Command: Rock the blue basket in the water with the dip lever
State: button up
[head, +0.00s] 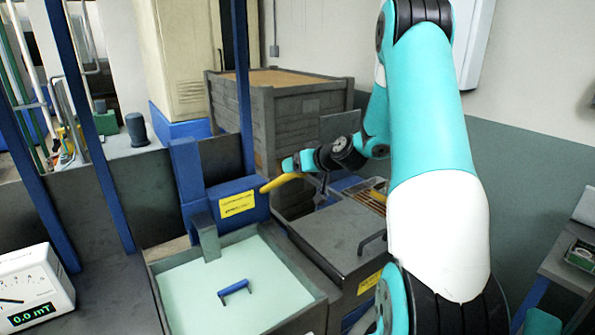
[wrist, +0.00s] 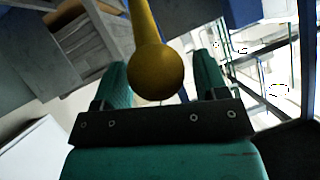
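The dip lever (head: 281,182) is a yellow bar sticking out near the blue housing with a yellow label. In the wrist view the yellow lever (wrist: 146,25) ends in a round knob (wrist: 157,73), which lies between my gripper's two teal fingers with a gap on each side. My gripper (head: 297,164) is open at the lever in the head view; whether it touches the lever I cannot tell. A blue handle (head: 235,288) shows at the pale green surface of the grey tank (head: 316,312). The rest of the blue basket is not clearly visible.
A grey lidded box (head: 340,235) stands right of the tank. A large grey crate (head: 310,112) stands behind. Blue posts (head: 85,110) rise at the left. A white meter (head: 35,287) reading 0.0 mT sits at lower left.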

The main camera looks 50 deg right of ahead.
jog(key=shift+o, duration=0.3)
jog(key=shift+f, duration=0.15)
jog(key=shift+s, duration=0.15)
jog(key=shift+s, duration=0.2)
jog(key=b+v, duration=0.6)
jog(key=v, duration=1.1)
jog(key=shift+w+r, duration=0.15)
jog(key=shift+r, duration=0.05)
jog(key=shift+a, duration=0.1)
